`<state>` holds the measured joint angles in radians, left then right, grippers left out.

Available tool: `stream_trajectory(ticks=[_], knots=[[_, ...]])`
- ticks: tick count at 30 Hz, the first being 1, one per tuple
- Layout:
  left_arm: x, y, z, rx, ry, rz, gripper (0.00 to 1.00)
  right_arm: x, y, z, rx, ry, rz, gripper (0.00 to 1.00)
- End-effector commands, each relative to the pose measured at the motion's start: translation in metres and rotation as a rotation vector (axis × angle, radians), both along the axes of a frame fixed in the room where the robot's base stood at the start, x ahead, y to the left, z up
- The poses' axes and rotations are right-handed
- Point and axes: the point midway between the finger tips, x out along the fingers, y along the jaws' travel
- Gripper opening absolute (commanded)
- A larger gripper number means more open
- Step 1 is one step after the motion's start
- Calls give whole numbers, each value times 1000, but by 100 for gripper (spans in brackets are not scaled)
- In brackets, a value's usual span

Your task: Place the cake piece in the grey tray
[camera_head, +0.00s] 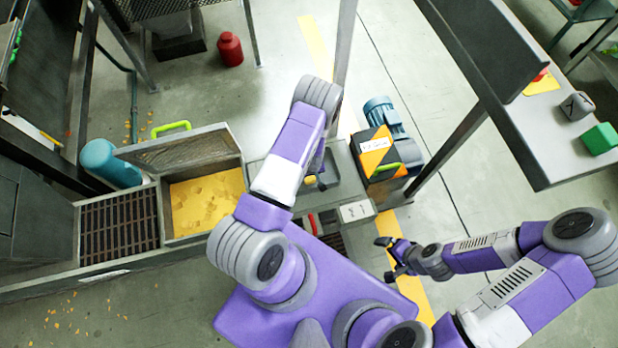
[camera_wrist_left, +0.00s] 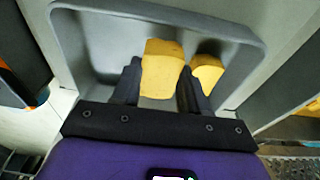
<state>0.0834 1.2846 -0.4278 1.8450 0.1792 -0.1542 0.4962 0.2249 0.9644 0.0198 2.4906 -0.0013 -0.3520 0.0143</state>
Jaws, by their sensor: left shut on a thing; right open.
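The grey tray (camera_head: 347,168) is right of the yellow-filled bin in the head view, partly covered by my left arm. It fills much of the left wrist view (camera_wrist_left: 95,45). My left gripper (camera_wrist_left: 160,72) is shut on a yellow cake piece (camera_wrist_left: 163,58), which is within the tray's outline. I cannot tell whether the piece touches the tray floor. A second yellow piece (camera_wrist_left: 208,72) is in the tray, just right of the right finger. My right gripper (camera_head: 391,258) is open and empty, low right of the tray.
An open bin of yellow pieces (camera_head: 205,200) with a raised lid (camera_head: 190,150) stands left of the tray, beside a slatted grate (camera_head: 118,227). An orange-black motor unit (camera_head: 378,150) stands right. A table (camera_head: 545,125) holds a green block (camera_head: 600,138).

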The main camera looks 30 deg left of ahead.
Motion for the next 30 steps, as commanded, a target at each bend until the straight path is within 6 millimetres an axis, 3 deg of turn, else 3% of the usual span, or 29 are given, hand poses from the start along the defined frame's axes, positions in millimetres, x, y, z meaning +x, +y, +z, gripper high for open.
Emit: stream_trajectory(ticks=[7,19,20,24,30], knots=[[0,0,-34,-1,1,0,14,0,0,-16,0,0,0,98],[0,0,-39,-1,1,-1,14,0,0,-15,0,0,0,98],[0,0,-38,-1,1,-1,46,0,0,-15,0,0,0,98],[0,0,-38,-1,1,-1,68,0,0,-15,0,0,0,98],[0,0,-38,-1,1,-1,69,0,0,-15,0,0,0,98]])
